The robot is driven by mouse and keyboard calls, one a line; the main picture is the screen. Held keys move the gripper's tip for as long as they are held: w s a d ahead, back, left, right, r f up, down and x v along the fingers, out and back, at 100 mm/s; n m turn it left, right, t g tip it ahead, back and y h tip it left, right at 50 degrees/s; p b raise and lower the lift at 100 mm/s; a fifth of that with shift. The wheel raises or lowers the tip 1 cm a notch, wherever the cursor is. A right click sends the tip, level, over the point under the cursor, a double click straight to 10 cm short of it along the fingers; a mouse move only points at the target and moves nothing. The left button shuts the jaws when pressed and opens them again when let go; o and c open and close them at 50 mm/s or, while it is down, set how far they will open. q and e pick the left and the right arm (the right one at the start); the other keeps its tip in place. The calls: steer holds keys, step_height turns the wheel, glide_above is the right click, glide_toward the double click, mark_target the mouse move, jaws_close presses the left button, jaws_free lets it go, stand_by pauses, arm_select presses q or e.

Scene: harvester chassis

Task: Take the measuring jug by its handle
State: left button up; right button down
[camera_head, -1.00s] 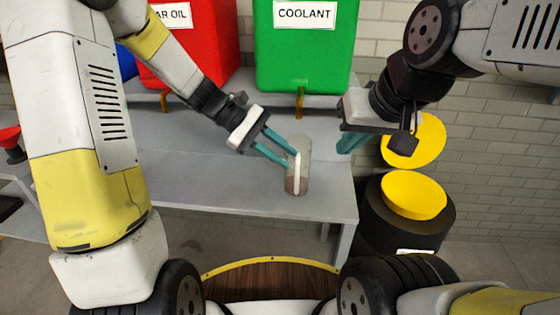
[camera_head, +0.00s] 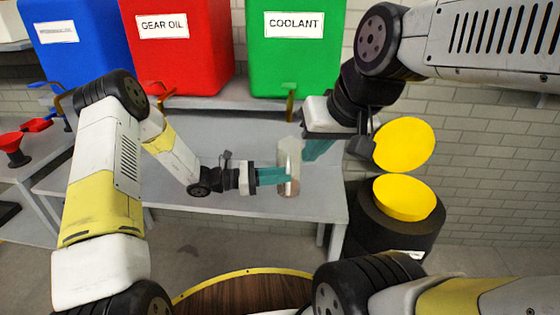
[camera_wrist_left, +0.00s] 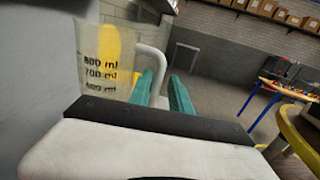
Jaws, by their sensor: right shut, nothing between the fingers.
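The measuring jug (camera_head: 290,155) is clear with a brownish tint low down and stands upright near the right end of the grey bench. In the left wrist view the jug (camera_wrist_left: 97,45) shows its ml marks, and its pale handle (camera_wrist_left: 152,55) loops toward my fingers. My left gripper (camera_head: 287,175) is level, its teal fingers at the jug's side in the head view. In the left wrist view the fingers (camera_wrist_left: 164,88) are apart, with the handle at their tips; whether it lies fully between them is unclear. My right gripper (camera_head: 318,149) is shut and empty, close right of the jug.
Blue, red gear oil (camera_head: 180,60) and green coolant (camera_head: 295,60) containers stand behind the bench (camera_head: 230,205). A dark drum (camera_head: 398,235) with yellow lids (camera_head: 402,198) stands right of the bench. Red funnels (camera_head: 14,150) sit at left. The bench's middle is clear.

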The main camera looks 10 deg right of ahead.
arm_select(q)
steer(key=d, duration=0.5)
steer(key=shift+d, duration=0.2)
steer(key=shift+c, duration=0.4)
jaws_close()
stand_by(0.8)
